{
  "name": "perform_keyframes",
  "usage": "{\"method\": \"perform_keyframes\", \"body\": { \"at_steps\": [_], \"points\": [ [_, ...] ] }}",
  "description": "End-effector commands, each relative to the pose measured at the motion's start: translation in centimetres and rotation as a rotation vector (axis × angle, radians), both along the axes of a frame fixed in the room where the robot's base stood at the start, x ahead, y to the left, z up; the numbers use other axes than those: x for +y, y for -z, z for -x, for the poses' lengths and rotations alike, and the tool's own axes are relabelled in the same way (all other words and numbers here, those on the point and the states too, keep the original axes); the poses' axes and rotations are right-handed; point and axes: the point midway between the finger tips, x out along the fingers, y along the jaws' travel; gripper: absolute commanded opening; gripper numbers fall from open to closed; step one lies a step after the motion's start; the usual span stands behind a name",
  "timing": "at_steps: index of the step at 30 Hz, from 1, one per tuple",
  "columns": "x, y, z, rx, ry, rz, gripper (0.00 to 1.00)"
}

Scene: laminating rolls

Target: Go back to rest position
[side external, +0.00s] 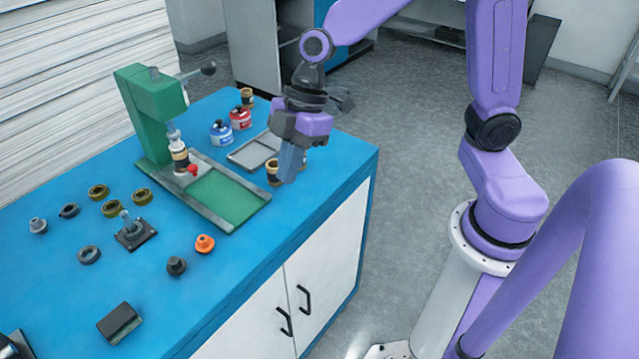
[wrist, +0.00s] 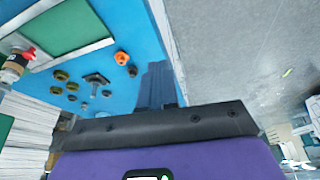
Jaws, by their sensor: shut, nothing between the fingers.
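My gripper (side external: 290,163) hangs from the purple arm above the right end of the blue table (side external: 240,290). Its fingers point down and are shut with nothing between them. In the side external view the fingers stand in front of a brownish cup (side external: 272,170) and partly hide it. I cannot tell the exact gap between fingertips and table. In the wrist view the shut fingers (wrist: 157,85) show as a blue-grey block over the table edge.
A green press (side external: 150,110) stands at the back, with a green plate (side external: 215,198) before it. A grey tray (side external: 255,152), red jar (side external: 240,117) and blue-labelled jar (side external: 221,133) are near. Several rings and an orange part (side external: 204,243) lie left. Open floor lies right.

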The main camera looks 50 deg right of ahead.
Motion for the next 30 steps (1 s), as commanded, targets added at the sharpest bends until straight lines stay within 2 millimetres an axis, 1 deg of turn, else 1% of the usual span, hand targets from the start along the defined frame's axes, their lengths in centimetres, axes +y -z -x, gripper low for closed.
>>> {"method": "perform_keyframes", "body": {
  "at_steps": [1, 3, 5, 6, 9, 12, 15, 19, 22, 30],
  "points": [
    [-0.3, -0.5, 2.4, 0.026, 0.012, 0.023, 0.0],
    [-1.2, -0.8, 5.4, 0.063, 0.046, 0.065, 0.0],
    [-2.2, -0.9, 7.8, 0.088, 0.079, 0.105, 0.0],
    [-2.9, -1.0, 9.3, 0.101, 0.103, 0.132, 0.0],
    [-5.1, -1.0, 12.5, 0.117, 0.166, 0.198, 0.0],
    [-7.2, -0.9, 14.7, 0.117, 0.229, 0.252, 0.0],
    [-8.9, -0.8, 16.1, 0.108, 0.28, 0.291, 0.0],
    [-10.1, -0.6, 16.9, 0.098, 0.322, 0.315, 0.0],
    [-10.5, -0.5, 17.0, 0.095, 0.334, 0.322, 0.0],
    [-10.4, -0.6, 17.0, 0.096, 0.336, 0.322, 0.0]
  ]
}}
